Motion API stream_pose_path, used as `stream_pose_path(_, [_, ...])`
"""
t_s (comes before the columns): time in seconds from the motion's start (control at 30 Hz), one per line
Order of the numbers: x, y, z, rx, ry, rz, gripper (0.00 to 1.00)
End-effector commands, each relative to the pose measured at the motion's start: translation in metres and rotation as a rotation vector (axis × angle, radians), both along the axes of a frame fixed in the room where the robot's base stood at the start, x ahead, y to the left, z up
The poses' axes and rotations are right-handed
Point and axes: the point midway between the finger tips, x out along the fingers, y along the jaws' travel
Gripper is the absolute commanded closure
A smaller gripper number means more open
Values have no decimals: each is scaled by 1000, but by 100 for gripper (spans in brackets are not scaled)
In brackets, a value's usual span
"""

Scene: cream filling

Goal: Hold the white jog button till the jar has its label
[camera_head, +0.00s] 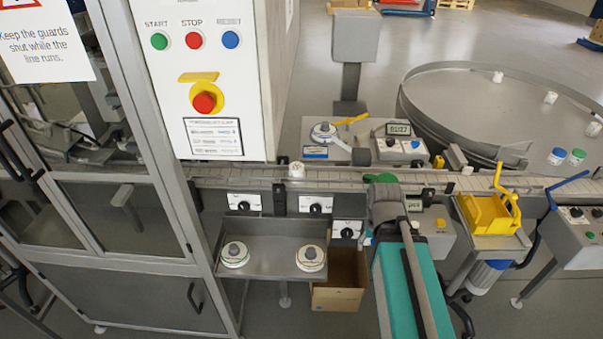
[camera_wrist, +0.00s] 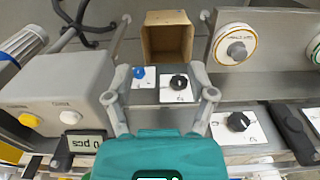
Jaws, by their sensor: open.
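In the wrist view a white button (camera_wrist: 70,117) sits on the sloped face of a grey box (camera_wrist: 65,80), beside a yellow button (camera_wrist: 28,119). Its printed word is too small to read. My gripper (camera_wrist: 162,76) is open and empty, to the right of that box, with its fingers spread over a panel with a blue button (camera_wrist: 138,72) and a black knob (camera_wrist: 179,82). No finger touches the white button. In the head view a small white jar (camera_head: 296,171) stands on the conveyor (camera_head: 340,180); I cannot tell whether it has a label. My arm hides part of the grey box there.
Reels (camera_head: 235,255) lie on a grey shelf (camera_head: 270,240) in front of the conveyor, left of my arm. An open carton (camera_head: 340,280) stands below. A yellow bin (camera_head: 488,214) is to the right. A large round table (camera_head: 480,100) is behind.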

Motion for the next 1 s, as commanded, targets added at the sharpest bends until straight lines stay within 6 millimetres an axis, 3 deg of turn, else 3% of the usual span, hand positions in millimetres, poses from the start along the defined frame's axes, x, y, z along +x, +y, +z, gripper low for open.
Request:
stream_pose_path(0.07, [0, 0, 0, 0, 0, 0, 54])
stream_pose_path(0.3, [0, 0, 0, 0, 0, 0, 98])
stream_pose_path(1.0, [0, 0, 0, 0, 0, 0, 100])
